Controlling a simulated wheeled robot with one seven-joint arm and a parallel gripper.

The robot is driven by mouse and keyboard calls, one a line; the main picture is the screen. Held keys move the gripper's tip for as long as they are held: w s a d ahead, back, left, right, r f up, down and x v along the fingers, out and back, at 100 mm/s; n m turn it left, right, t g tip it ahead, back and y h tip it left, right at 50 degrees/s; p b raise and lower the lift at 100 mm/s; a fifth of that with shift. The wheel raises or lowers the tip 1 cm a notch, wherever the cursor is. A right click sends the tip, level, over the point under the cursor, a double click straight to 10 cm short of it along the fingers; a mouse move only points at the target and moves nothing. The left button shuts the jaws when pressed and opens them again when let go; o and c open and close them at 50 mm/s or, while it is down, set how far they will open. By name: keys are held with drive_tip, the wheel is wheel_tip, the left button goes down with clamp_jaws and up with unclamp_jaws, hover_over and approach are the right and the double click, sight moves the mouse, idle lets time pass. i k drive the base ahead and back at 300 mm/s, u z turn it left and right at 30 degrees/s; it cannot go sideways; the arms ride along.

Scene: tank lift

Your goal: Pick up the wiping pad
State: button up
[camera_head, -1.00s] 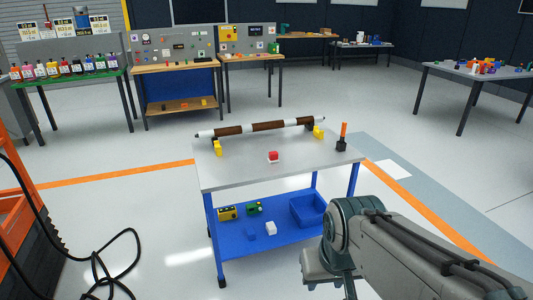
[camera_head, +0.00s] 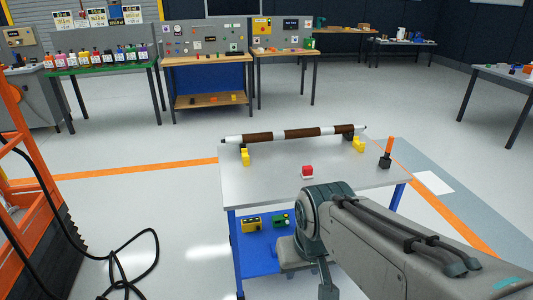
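I cannot tell for sure which thing is the wiping pad. A small red block on a white base (camera_head: 307,171) sits on the grey top of the blue cart (camera_head: 260,190), near its middle. The lower shelf is partly hidden behind my arm. My arm reaches in from the lower right, in front of the cart. My gripper's fingers are out of the picture, below the frame, so its state does not show.
A brown and white roller (camera_head: 295,134) lies along the cart's back edge on yellow supports (camera_head: 245,157). An orange-handled tool (camera_head: 388,152) stands at its right. A yellow box (camera_head: 251,224) is on the shelf. A black cable (camera_head: 130,262) lies on the floor at left.

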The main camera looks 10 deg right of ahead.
sight(308, 172)
drive_tip(key=z, duration=0.35)
drive_tip(key=i, duration=1.45)
drive_tip(key=z, duration=0.8)
